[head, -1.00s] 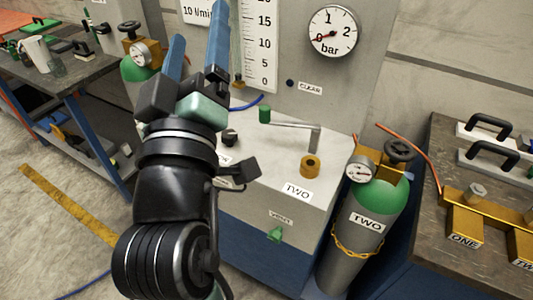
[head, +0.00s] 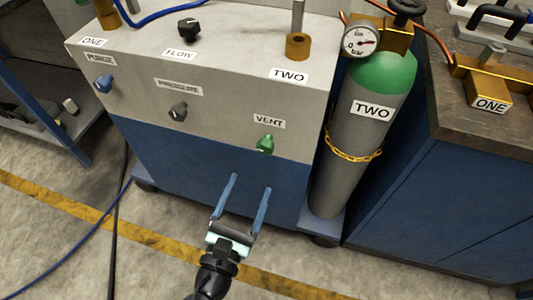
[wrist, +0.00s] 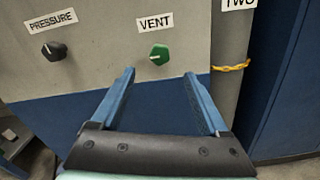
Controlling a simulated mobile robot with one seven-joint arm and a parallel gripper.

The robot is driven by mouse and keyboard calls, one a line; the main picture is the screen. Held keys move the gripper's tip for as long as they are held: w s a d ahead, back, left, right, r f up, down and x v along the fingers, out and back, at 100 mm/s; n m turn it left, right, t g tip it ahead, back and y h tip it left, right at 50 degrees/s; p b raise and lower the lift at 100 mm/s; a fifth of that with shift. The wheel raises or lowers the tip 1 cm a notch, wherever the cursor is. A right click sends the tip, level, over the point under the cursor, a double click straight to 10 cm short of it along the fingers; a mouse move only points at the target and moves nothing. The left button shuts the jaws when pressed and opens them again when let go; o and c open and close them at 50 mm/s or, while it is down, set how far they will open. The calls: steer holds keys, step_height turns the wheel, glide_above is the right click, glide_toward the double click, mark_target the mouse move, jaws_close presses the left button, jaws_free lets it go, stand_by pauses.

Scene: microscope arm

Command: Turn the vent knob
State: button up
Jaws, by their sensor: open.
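The vent knob (head: 265,144) is a small green knob on the grey front panel, under the VENT label (head: 269,121). It also shows in the wrist view (wrist: 159,54), a little above the gap between the fingertips. My gripper (head: 251,183) is open, its two blue fingers pointing toward the panel. In the head view it is in front of the blue lower cabinet, below the knob. In the wrist view the fingers (wrist: 158,74) stand apart with nothing between them, and the knob appears clear of both.
A black pressure knob (head: 178,110) and a blue purge knob (head: 103,84) are on the same panel to the left. A chained TWO gas cylinder (head: 358,135) stands to the right, near a workbench (head: 480,128). Hoses lie on the floor at left.

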mark_target(264, 150)
steer(key=b+x, duration=0.1)
steer(key=x, duration=0.9)
steer(key=shift+w, duration=0.25)
jaws_close()
